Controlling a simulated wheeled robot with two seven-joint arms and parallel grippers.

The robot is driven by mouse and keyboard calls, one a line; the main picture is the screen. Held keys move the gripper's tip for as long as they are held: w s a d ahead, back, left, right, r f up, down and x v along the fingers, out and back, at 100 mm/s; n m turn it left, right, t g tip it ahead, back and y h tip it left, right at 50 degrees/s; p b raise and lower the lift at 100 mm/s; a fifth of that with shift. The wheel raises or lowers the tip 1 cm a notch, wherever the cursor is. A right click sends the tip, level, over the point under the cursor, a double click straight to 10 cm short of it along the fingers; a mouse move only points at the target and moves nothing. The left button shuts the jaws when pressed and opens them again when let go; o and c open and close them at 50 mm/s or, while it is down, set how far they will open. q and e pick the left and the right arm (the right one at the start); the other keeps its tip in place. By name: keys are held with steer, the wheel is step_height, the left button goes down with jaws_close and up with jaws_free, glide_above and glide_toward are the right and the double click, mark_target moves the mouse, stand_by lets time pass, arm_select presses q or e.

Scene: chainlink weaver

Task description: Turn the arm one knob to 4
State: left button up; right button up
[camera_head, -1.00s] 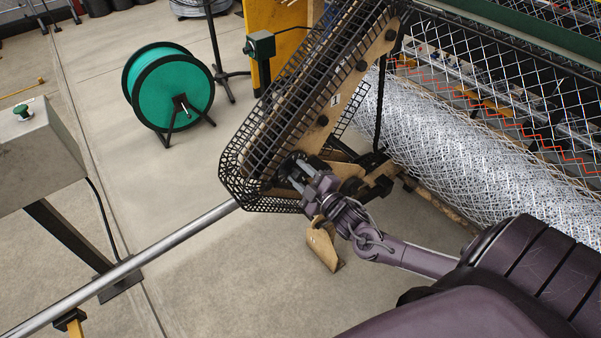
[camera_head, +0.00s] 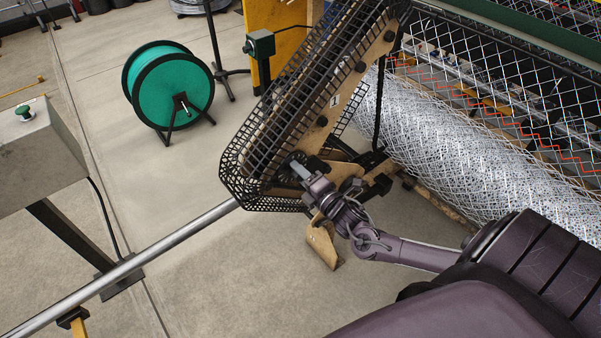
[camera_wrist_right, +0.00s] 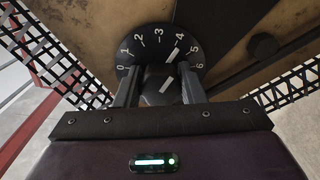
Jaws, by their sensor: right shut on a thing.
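The knob (camera_wrist_right: 162,88) of arm one is black, with a white line on its face. It sits on a round black dial (camera_wrist_right: 148,46) marked 0 to 6 in the right wrist view. The white pointer line above the knob leans up and right, close to the 4. My right gripper (camera_wrist_right: 161,92) is shut on the knob, one finger on each side. In the head view, my right gripper (camera_head: 300,171) is at the lower end of the tan arm plate (camera_head: 325,120) labelled 1, where it hides the knob. My left gripper is not in view.
A black mesh guard (camera_head: 300,85) runs along the arm plate, close to my right gripper. A roll of wire mesh (camera_head: 480,150) lies at right. A green spool (camera_head: 165,88) stands on the floor behind. A long metal bar (camera_head: 150,260) crosses the lower left. Floor below is open.

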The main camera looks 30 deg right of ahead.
steer(key=shift+n, duration=0.6)
steer(key=o, duration=1)
steer(key=shift+a, duration=0.1)
steer(key=s, duration=0.5)
steer(key=s+b, duration=0.1)
steer(key=s, duration=0.1)
steer(key=shift+s+d, duration=0.35)
steer(key=shift+s, duration=0.05)
